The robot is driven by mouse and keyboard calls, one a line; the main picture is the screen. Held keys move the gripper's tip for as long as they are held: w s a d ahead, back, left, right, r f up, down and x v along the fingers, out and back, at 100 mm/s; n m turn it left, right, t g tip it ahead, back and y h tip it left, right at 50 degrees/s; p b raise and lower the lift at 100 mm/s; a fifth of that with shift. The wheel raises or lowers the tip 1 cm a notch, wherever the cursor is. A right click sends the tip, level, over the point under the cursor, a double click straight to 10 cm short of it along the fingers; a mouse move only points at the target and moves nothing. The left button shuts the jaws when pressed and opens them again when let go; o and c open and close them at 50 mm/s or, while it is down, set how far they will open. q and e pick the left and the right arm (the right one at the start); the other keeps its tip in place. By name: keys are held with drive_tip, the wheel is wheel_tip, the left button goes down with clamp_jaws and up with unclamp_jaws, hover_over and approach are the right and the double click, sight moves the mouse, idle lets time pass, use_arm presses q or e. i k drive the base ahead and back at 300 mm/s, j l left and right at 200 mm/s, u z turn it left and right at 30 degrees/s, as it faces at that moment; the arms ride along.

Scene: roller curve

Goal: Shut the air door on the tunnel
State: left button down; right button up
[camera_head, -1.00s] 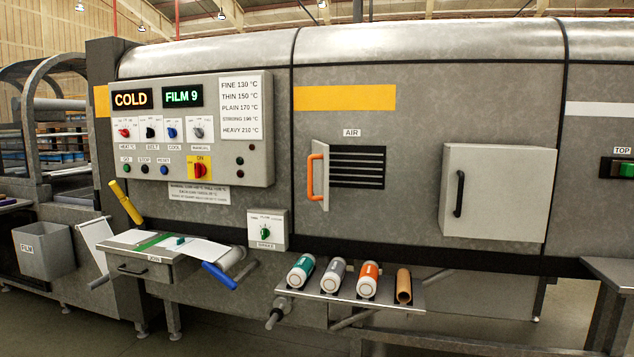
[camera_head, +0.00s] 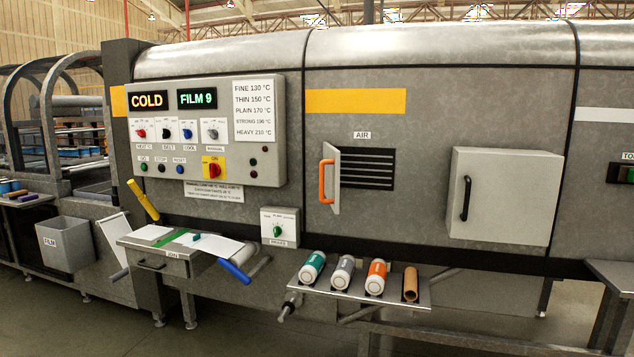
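The air door (camera_head: 333,178) is a small grey panel with an orange handle (camera_head: 326,182), on the tunnel's front under the AIR label (camera_head: 362,135). It stands open, swung out toward me, and bares the dark slotted vent (camera_head: 367,169) to its right. The grey tunnel (camera_head: 430,105) fills most of the view. Neither of my grippers shows in the head view.
A control panel (camera_head: 262,170) reads COLD and FILM 9. A shelf with several rolls (camera_head: 340,290) juts out below the air door. A small table (camera_head: 165,268) with a blue-handled bar (camera_head: 234,272) stands left. A large closed box (camera_head: 510,195) with a black handle protrudes right.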

sight(323, 174)
drive_tip(key=i+j+z, duration=0.15)
drive_tip(key=z, duration=0.35)
drive_tip(key=i+j+z, duration=0.15)
drive_tip(key=z, duration=0.35)
